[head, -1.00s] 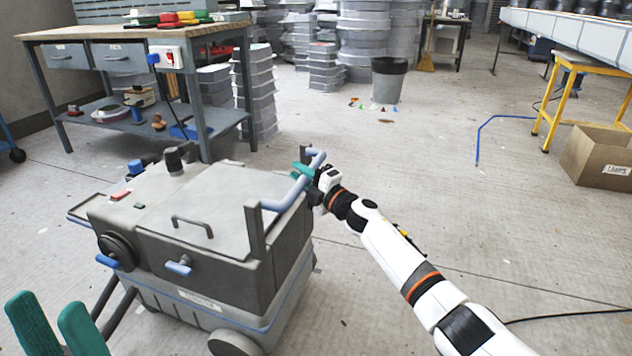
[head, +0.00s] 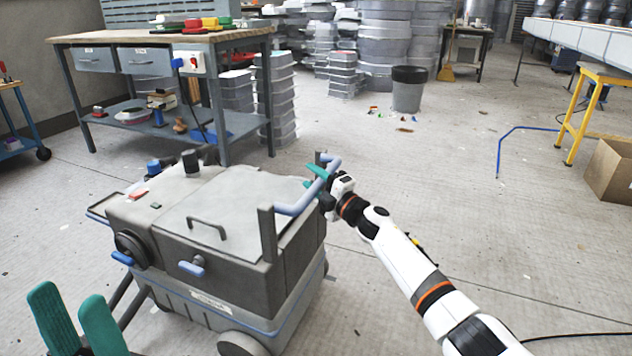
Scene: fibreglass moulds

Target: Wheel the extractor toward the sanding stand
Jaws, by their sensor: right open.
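The extractor (head: 190,230) is a grey wheeled box with a lid, a blue-grey push handle (head: 300,205) on its right side and a wheel at the bottom. My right gripper (head: 316,176) is at the far end of that handle, its green fingers by the bar; it is open, and contact is unclear. My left gripper (head: 75,318) is at the lower left, its two green fingers apart and empty, in front of the extractor. A yellow-legged stand (head: 575,120) is at the right under a long pale mould; I cannot tell whether it is the sanding stand.
A workbench (head: 165,36) stands behind the extractor at left. A dark bin (head: 408,90) and small scraps are on the floor beyond. A blue bent rail (head: 499,155) and a cardboard box (head: 612,172) are at right. The floor between is open.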

